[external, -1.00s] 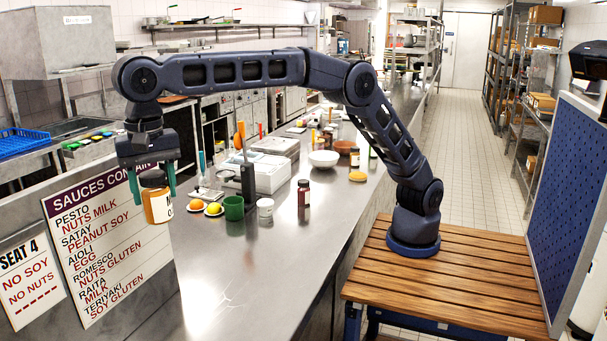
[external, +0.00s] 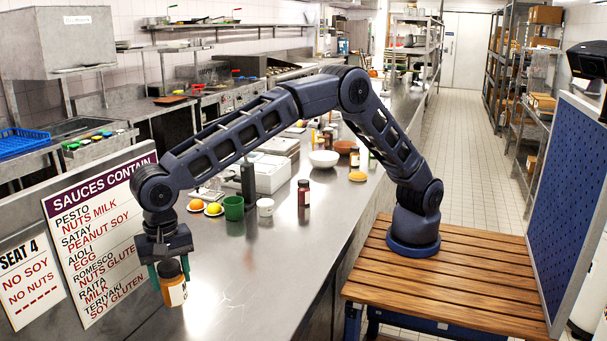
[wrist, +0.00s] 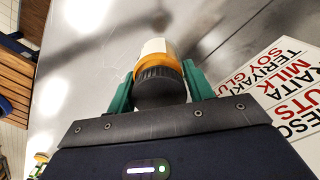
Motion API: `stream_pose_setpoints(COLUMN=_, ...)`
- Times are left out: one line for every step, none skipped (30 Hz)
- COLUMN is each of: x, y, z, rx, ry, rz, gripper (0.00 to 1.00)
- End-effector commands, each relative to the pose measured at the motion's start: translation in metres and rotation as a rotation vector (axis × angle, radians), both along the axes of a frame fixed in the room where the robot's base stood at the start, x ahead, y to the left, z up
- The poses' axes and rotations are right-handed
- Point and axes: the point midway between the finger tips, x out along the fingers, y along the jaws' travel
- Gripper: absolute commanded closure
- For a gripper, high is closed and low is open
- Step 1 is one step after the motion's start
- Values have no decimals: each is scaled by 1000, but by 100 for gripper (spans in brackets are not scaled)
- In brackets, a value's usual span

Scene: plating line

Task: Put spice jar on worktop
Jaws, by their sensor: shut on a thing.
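The spice jar (external: 174,290) has an orange-yellow body, a pale label and a dark lid. My gripper (external: 170,268) is shut on it, with the green fingers on both sides near the lid. The jar hangs roughly upright at the near left part of the steel worktop (external: 240,290). I cannot tell whether its base touches the surface. In the wrist view the jar (wrist: 160,68) sits between the green fingers (wrist: 158,88), its lid toward me, with the worktop behind it.
A sauces sign (external: 100,235) stands left of the jar. Further back on the worktop are a green cup (external: 234,208), a white pot (external: 265,207), a dark red bottle (external: 304,194) and orange and yellow fruits (external: 205,207). The worktop's near middle is clear.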

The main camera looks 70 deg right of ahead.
Motion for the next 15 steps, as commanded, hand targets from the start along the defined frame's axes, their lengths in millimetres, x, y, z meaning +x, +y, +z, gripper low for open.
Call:
stream_pose_setpoints(x=0, y=0, z=-12, rx=-2, ry=1, rz=0, gripper=78)
stream_pose_setpoints(x=0, y=0, z=-18, rx=-2, ry=1, rz=0, gripper=78)
stream_pose_setpoints(x=0, y=0, z=-26, rx=-2, ry=1, rz=0, gripper=78)
stream_pose_setpoints(x=0, y=0, z=-33, rx=-2, ry=1, rz=0, gripper=78)
stream_pose_setpoints(x=0, y=-1, z=-39, rx=-2, ry=1, rz=0, gripper=78)
stream_pose_setpoints(x=0, y=0, z=-47, rx=-2, ry=1, rz=0, gripper=78)
stream_pose_setpoints(x=0, y=0, z=-53, rx=-1, ry=1, rz=0, gripper=78)
stream_pose_setpoints(x=0, y=0, z=-58, rx=-1, ry=1, rz=0, gripper=78)
stream_pose_setpoints(x=0, y=-1, z=-63, rx=-2, ry=0, rz=0, gripper=78)
stream_pose_setpoints(x=0, y=-1, z=-67, rx=-1, ry=1, rz=0, gripper=78)
stream_pose_setpoints(x=0, y=0, z=-70, rx=0, ry=0, rz=0, gripper=78)
stream_pose_setpoints(x=0, y=0, z=-73, rx=-1, ry=-1, rz=0, gripper=78)
stream_pose_setpoints(x=0, y=0, z=-75, rx=0, ry=-1, rz=0, gripper=78)
stream_pose_setpoints(x=0, y=0, z=-76, rx=0, ry=-1, rz=0, gripper=78)
stream_pose_setpoints(x=0, y=0, z=-78, rx=-1, ry=-1, rz=0, gripper=78)
